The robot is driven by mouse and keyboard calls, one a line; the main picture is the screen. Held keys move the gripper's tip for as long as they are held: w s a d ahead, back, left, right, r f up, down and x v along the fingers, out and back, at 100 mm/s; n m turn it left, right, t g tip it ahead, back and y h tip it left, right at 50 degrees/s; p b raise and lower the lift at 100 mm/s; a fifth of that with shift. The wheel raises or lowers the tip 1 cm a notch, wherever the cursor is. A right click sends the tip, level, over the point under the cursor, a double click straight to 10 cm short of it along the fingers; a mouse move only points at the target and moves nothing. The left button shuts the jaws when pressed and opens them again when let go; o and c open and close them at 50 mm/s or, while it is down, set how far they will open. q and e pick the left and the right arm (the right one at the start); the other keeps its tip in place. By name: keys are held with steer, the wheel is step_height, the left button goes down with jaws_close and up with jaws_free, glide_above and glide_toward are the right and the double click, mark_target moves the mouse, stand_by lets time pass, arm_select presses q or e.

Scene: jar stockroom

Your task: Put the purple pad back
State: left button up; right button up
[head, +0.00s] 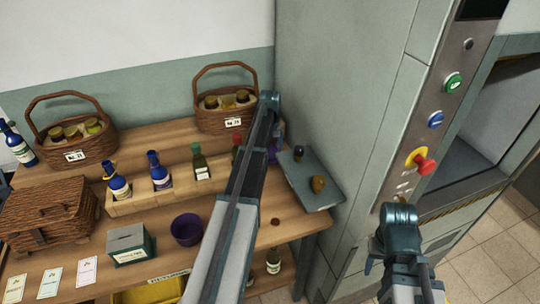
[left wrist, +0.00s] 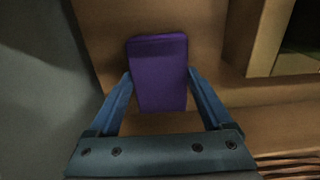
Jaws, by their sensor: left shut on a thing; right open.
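The purple pad (left wrist: 160,82) is a flat, upright-looking block between the two blue fingers of my left gripper (left wrist: 159,76), which is shut on it. In the head view a sliver of the pad (head: 272,153) shows just right of my left forearm, near the back of the bench. My arm hides most of my left gripper (head: 276,132) there. In the left wrist view a wooden surface lies behind the pad; I cannot tell whether the pad touches it. My right gripper (head: 370,265) is at the lower right, partly hidden by its own wrist, off the bench and holding nothing visible.
A grey scale-like plate (head: 318,197) with small items sits right of the pad, beside the tall grey cabinet (head: 340,90). A basket (head: 226,122) stands behind. A bottle rack (head: 140,199), purple bowl (head: 187,230) and box (head: 130,244) are left of my arm.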

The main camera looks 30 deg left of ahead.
mark_target(270, 150)
arm_select(q)
steer(key=shift+f, duration=0.1)
steer(key=shift+f, duration=0.1)
steer(key=shift+f, duration=0.15)
steer(key=o, duration=1)
step_height(270, 150, up, 12)
steer(key=p, duration=1.2)
steer(key=shift+r, duration=0.25)
